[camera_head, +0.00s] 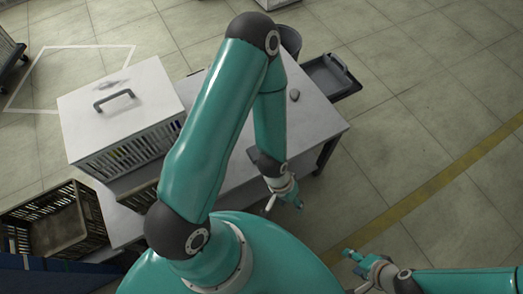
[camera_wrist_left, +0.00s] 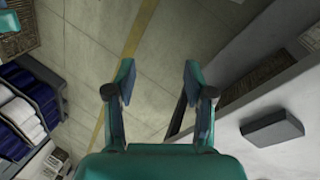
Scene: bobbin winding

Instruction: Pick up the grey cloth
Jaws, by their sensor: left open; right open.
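I cannot make out a grey cloth for certain in either view. A small dark grey lump (camera_head: 294,95) lies on the far right part of the light table; it is too small to identify. My left gripper (camera_head: 285,203) is at the table's near right edge, pointing down and away from the lump. In the left wrist view its two fingers (camera_wrist_left: 160,80) are spread with only floor showing between them. My right gripper (camera_head: 358,266) is open and empty over the floor at the lower right. My left arm hides much of the table's middle.
A white lidded box (camera_head: 122,110) stands on the table (camera_head: 318,135)'s left. A dark crate (camera_head: 55,222) is at lower left, and a dark tray (camera_head: 330,77) beyond the table. The wrist view shows a grey block (camera_wrist_left: 272,132) and shelved folded blue and white textiles (camera_wrist_left: 25,105).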

